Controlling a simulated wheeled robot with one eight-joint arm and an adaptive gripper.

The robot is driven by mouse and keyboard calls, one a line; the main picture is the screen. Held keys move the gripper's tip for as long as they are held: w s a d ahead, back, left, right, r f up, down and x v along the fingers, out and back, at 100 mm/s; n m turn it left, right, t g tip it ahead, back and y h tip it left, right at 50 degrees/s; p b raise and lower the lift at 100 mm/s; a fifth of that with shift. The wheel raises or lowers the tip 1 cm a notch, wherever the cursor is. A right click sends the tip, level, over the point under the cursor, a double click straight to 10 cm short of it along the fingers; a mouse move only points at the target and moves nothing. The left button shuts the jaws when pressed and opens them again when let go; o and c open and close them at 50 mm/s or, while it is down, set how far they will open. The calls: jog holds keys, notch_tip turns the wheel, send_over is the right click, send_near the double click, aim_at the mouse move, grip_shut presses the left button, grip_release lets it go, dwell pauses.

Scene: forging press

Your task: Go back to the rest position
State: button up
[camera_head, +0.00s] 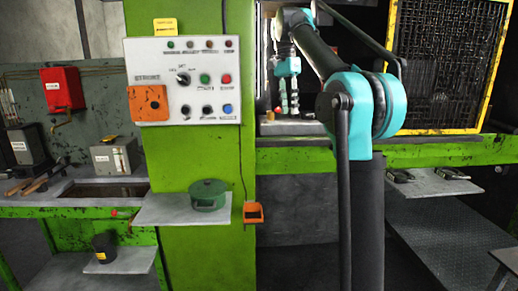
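My arm rises in front of the press, bends at a teal joint and reaches away to the upper left. Its wrist hangs down inside the press opening. My gripper (288,106) is at the lower end of this wrist, small and far off, above a pale block or plate (290,127). I cannot make out its fingers well enough to tell open from shut, or whether it holds anything.
A green column with a white control panel (186,80) stands left of the opening. A shelf holds a green round part (208,194). An orange pedal-like box (253,212) hangs beside it. A yellow-framed mesh guard (447,65) stands right. A grey side shelf (434,182) sits below it.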

jog(key=s+d+f+n+t, duration=0.1)
jog(key=s+d+f+n, duration=0.2)
jog(key=f, duration=0.8)
jog(key=s+d+f+n+t, duration=0.2)
jog(key=s+f, duration=0.1)
jog(key=f, duration=0.8)
jog(key=s+d+f+n+t, duration=0.1)
jog(key=s+d+f+n, duration=0.1)
jog(key=s+f, duration=0.9)
jog(key=s+d+f+n+t+y, duration=0.1)
jog(key=s+d+f+n, duration=0.1)
jog(key=s+f, duration=0.9)
jog(key=shift+f+n+t, duration=0.3)
jog(key=shift+f+n, duration=0.6)
jog(key=shift+a, duration=0.1)
